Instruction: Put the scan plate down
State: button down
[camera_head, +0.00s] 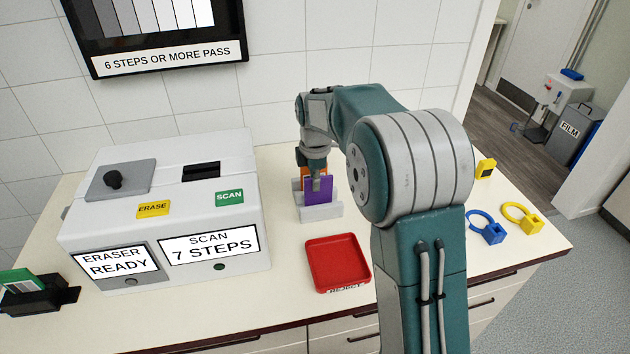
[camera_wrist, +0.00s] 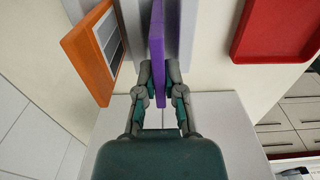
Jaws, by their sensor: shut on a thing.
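A purple plate (camera_head: 318,192) stands upright at a small white rack (camera_head: 320,215) on the counter. My gripper (camera_head: 317,178) is above it with its fingers pointing down. In the wrist view my gripper (camera_wrist: 160,90) is shut on the purple plate (camera_wrist: 157,35), one finger on each side. An orange plate (camera_head: 306,171) stands just behind the purple one; in the wrist view this orange plate (camera_wrist: 78,62) shows a grey striped window and leans. I cannot tell whether the purple plate's lower edge rests in a slot of the rack.
A white machine (camera_head: 165,215) with "ERASER READY" and "SCAN 7 STEPS" displays stands left. A red reject tray (camera_head: 338,263) lies empty in front of the rack. A black holder (camera_head: 45,297) with a green plate is far left. Blue (camera_head: 490,232) and yellow (camera_head: 525,218) ring-handled pieces lie right.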

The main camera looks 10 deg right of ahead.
jog(key=c, duration=0.8)
grip_release()
jog(key=shift+f, duration=0.1)
jog(key=shift+o, duration=0.2)
notch_tip(320, 180, up, 11)
jog(key=s+r+m+t, duration=0.1)
jog(key=s+r+m, duration=0.35)
jog(key=s, duration=0.25)
jog(key=s+f+m+t, duration=0.2)
jog(key=s+m, duration=0.4)
jog(key=s, duration=0.6)
jog(key=s+f+m+t, duration=0.2)
jog(key=s+m, duration=0.5)
jog(key=s, duration=0.5)
jog(key=shift+d+f+t, duration=0.3)
jog(key=shift+d+f, duration=0.15)
jog(key=shift+f, duration=0.15)
